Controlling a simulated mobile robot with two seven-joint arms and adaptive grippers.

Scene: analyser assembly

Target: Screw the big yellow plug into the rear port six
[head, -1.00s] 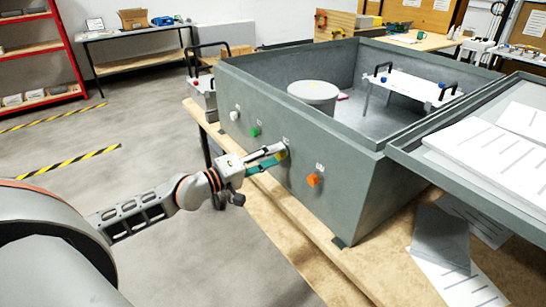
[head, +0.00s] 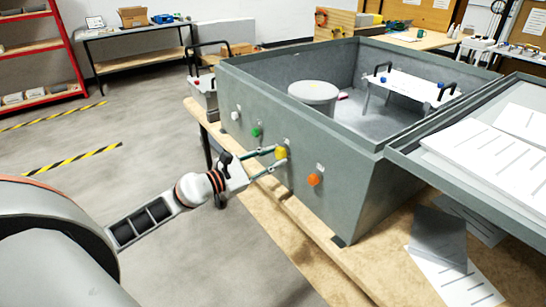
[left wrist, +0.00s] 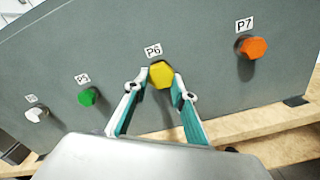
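The big yellow plug (head: 281,153) sits at the port labelled P6 on the side wall of the grey analyser box (head: 345,200). Its six-sided head shows in the left wrist view (left wrist: 161,75), just under the P6 label (left wrist: 153,50). My left gripper (head: 279,158) is at the plug, with one fingertip on each side of its head. In the left wrist view the fingertips (left wrist: 161,80) meet both edges of the head, so the gripper looks shut on it. How deep the plug sits in the port is hidden. My right gripper is not in view.
On the same wall are an orange plug (left wrist: 253,47) at P7, a green plug (left wrist: 88,96) at P5 and a white plug (left wrist: 36,114). The box stands on a wooden table (head: 290,235). A grey lid-like panel (head: 420,160) with white sheets lies at the right.

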